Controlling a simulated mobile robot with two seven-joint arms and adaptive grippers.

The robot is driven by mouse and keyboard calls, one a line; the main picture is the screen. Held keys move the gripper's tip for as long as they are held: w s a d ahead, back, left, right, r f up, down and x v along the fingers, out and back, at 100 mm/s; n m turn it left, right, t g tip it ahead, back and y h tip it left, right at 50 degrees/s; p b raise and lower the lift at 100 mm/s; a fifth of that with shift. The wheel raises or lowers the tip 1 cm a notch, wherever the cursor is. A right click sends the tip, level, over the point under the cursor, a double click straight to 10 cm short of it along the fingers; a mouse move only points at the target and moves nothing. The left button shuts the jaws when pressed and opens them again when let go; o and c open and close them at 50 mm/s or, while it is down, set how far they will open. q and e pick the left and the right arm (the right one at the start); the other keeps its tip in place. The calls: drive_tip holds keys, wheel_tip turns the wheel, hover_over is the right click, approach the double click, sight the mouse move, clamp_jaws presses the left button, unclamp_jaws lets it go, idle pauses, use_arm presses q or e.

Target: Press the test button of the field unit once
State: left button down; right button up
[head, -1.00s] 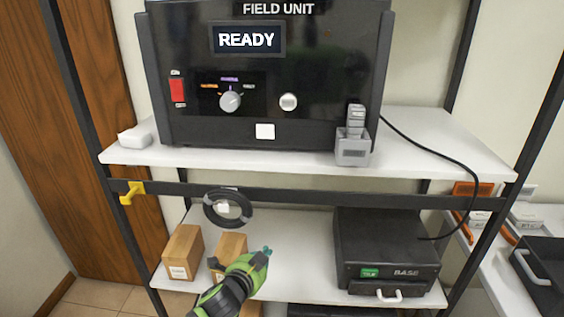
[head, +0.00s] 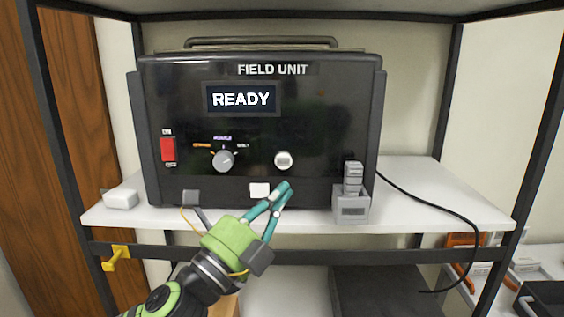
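The field unit (head: 320,110) is a black box with a READY display (head: 241,98). A round, pale button (head: 283,160) sits on its front, right of the selector dial (head: 223,160); I can read no label on it. My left gripper (head: 286,188), green with teal fingers, is in front of the unit's lower edge. Its fingertips are together just below the round button, with no object seen between them. Whether they touch the unit's front cannot be told. My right gripper is not in view.
A red switch (head: 168,150) is at the unit's left. A grey holder (head: 351,205) with a grey piece in it stands at the unit's lower right, near a black cable (head: 432,208). A white block (head: 121,199) lies on the shelf (head: 460,200), whose right part is mostly clear.

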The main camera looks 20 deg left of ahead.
use_arm(q)
drive_tip(key=shift+s+d+r+m, duration=0.15)
drive_tip(key=shift+s+r+m, duration=0.05)
drive_tip(key=shift+r+m, duration=0.1)
approach(291, 158)
drive_tip(key=shift+s+d+r+x, duration=0.1)
drive_tip(key=shift+d+x, duration=0.05)
drive_tip(key=shift+x, duration=0.75)
drive_tip(key=shift+s+d+r+x, duration=0.1)
drive_tip(key=shift+d+x, duration=0.05)
drive_tip(key=shift+x, duration=0.75)
drive_tip(key=shift+s+d+x, duration=0.1)
drive_tip(key=shift+d+x, duration=0.05)
drive_tip(key=shift+x, duration=0.7)
drive_tip(key=shift+w, duration=0.1)
drive_tip(key=shift+w+a, duration=0.1)
drive_tip(key=shift+w, duration=0.2)
drive_tip(key=shift+w+a, duration=0.15)
drive_tip(key=shift+w, duration=0.25)
idle(0.4)
drive_tip(key=shift+s+d, duration=0.25)
drive_tip(key=shift+s, duration=0.6)
